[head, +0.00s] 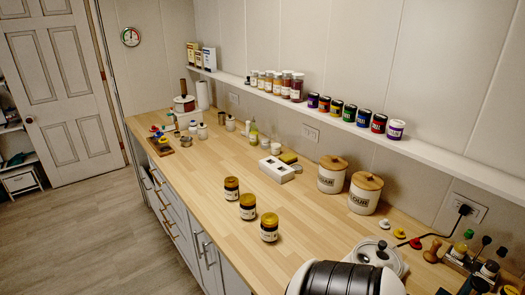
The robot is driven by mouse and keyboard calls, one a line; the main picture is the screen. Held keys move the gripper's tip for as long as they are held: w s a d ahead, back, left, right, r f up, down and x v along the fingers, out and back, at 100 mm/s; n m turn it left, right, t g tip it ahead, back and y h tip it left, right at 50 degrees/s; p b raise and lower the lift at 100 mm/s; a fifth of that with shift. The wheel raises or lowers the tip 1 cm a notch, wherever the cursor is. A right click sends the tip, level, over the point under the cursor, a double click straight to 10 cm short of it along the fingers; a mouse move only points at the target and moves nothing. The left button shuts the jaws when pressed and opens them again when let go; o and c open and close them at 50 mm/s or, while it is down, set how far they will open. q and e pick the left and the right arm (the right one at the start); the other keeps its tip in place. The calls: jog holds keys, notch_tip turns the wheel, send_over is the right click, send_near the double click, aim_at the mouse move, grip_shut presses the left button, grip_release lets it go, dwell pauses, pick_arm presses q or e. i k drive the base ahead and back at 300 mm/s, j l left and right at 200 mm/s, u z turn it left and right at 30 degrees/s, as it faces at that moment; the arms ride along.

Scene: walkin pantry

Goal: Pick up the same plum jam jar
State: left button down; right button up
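Three dark jars with yellow-gold lids stand upright in a slanting row near the front edge of the wooden counter: a far jar (231,189), a middle jar (247,207) and a near jar (269,228). They look alike, with pale labels too small to read, so I cannot tell which is the plum jam. The jars stand apart from each other. Neither of my grippers is in view.
Sugar and flour canisters (332,174) (363,193) stand right of the jars. A white tray (277,170) lies behind them. A wall shelf (340,122) holds several small jars. A large black-and-white ribbed object (340,279) fills the bottom. Counter around the jars is clear.

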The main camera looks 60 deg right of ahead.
aim_at(232, 190)
jog(key=j+z, duration=0.15)
jog(key=z, duration=1.35)
jog(key=i+j, duration=0.05)
